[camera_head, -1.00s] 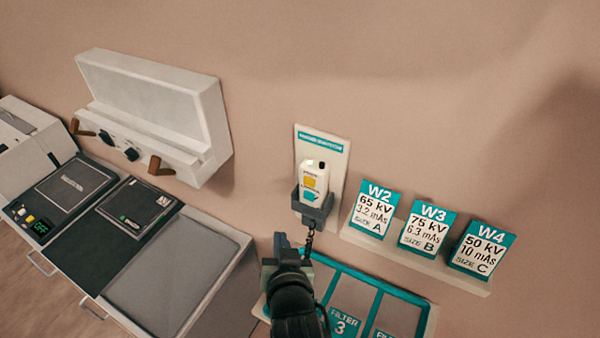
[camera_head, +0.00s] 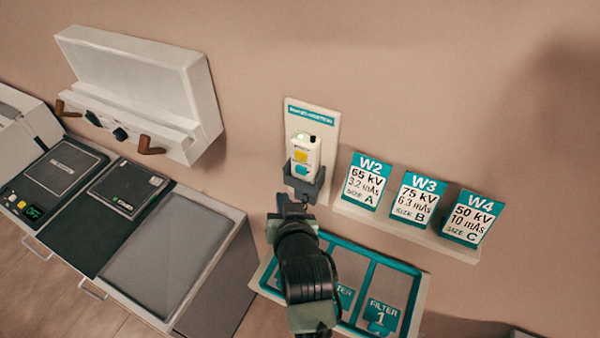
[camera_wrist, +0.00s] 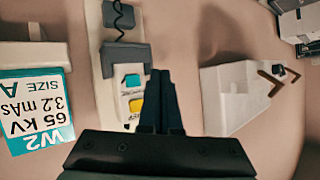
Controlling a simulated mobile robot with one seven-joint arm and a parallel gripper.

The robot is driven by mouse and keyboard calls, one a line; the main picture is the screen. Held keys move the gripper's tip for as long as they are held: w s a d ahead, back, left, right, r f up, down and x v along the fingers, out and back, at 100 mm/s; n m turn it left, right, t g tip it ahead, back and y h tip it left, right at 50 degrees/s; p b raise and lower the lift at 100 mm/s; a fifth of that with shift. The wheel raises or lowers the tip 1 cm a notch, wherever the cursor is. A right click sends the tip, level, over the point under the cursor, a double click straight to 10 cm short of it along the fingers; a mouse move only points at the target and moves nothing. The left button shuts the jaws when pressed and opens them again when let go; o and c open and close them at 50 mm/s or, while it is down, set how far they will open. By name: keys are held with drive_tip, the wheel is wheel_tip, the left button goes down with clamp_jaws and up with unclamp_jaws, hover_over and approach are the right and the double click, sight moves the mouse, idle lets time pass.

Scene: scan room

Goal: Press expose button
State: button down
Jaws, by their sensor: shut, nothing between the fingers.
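A white handset (camera_head: 304,150) sits upright in a dark grey holder (camera_head: 302,182) on a pale wall plate. It has a yellow button (camera_head: 301,155), a teal button (camera_head: 301,168), a small green light and a black knob on top. I cannot read which label says expose. The handset also shows upside down in the wrist view (camera_wrist: 128,94), with teal (camera_wrist: 132,80) and yellow (camera_wrist: 136,105) buttons. My gripper (camera_head: 291,200) is just below the holder in the head view. In the wrist view my gripper (camera_wrist: 161,74) is shut and empty, its fingers beside the handset; contact cannot be told.
Cards W2 (camera_head: 366,181), W3 (camera_head: 416,200) and W4 (camera_head: 472,218) stand on a ledge to the right. A teal-edged filter tray (camera_head: 416,290) lies below.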

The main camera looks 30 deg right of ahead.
sight(296, 172)
drive_tip(key=shift+w+d+b, duration=0.35)
drive_tip(key=shift+w+d, duration=0.45)
drive_tip(key=shift+d, duration=0.2)
drive_tip(key=shift+w+d+b, duration=0.3)
drive_tip(key=shift+w+d, duration=0.45)
drive_tip(key=shift+d, duration=0.2)
idle(0.6)
drive_tip(key=shift+w+d, duration=0.25)
drive_tip(key=shift+d, duration=0.1)
drive_tip(key=shift+w+d, duration=0.25)
drive_tip(key=shift+d, duration=0.1)
idle(0.8)
drive_tip(key=shift+a, duration=0.15)
drive_tip(key=shift+s+a, duration=0.55)
drive_tip(key=shift+a, duration=0.05)
drive_tip(key=shift+s+a+p, duration=0.7)
drive_tip(key=shift+s+a, duration=0.05)
drive_tip(key=shift+a, duration=0.25)
drive_tip(key=shift+s+a+p, duration=0.7)
drive_tip(key=shift+s+a, duration=0.05)
drive_tip(key=shift+a, duration=0.2)
idle(0.4)
